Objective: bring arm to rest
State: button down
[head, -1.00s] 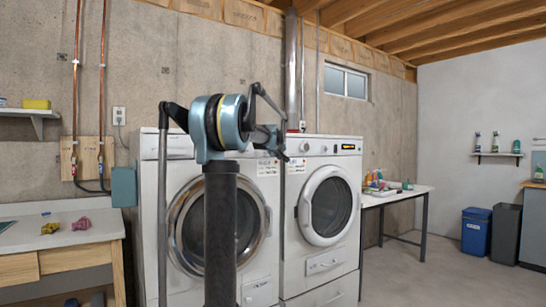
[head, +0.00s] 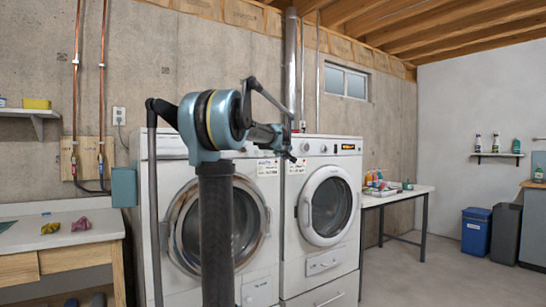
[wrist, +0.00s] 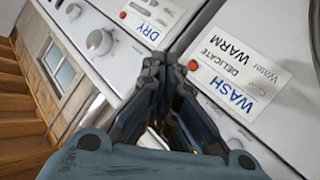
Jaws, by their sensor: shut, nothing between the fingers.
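My gripper (head: 288,146) is raised in front of the two white machines in the head view, at the height of their tops. In the wrist view its dark fingers (wrist: 172,66) are together at the tips with nothing between them. Behind the fingertips are the DRY label (wrist: 152,20) and the WASH label (wrist: 240,82) on the machine fronts. I cannot tell the exact gap between the fingertips and the panels. My blue arm joint and dark column hide part of the left machine.
The left machine (head: 258,240) and the right machine (head: 292,262) stand side by side against the wall. A wooden table (head: 72,238) is at left, and a white table (head: 408,190) with bottles is at right. Bins (head: 477,230) stand farther right. The right floor (head: 420,280) is clear.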

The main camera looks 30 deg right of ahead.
dwell(0.7)
jog(key=s+a+f+n+g+y, duration=0.15)
jog(key=s+a+f, duration=0.25)
jog(key=a+f, duration=0.55)
jog(key=s+a+f+g+y, duration=0.1)
jog(key=s+a+f+y, duration=0.25)
jog(key=a, duration=1.05)
jog(key=s+a+f+g+y, duration=0.15)
jog(key=s+a+f, duration=0.25)
jog(key=a+f, duration=0.6)
jog(key=s+a+f+g+y, duration=0.1)
jog(key=s+a+f, duration=0.5)
jog(key=s, duration=0.3)
jog(key=s+a+f+g, duration=0.2)
jog(key=s+a+f, duration=0.4)
jog(key=s+f, duration=0.3)
jog(key=s+a+f+g+y, duration=0.1)
jog(key=s+a+f+g, duration=0.1)
jog(key=s+a+f, duration=0.4)
jog(key=s+f+n, duration=0.1)
jog(key=s+f, duration=0.1)
jog(key=s, duration=0.2)
jog(key=shift+a+f+y, duration=0.2)
jog(key=shift+y, duration=0.15)
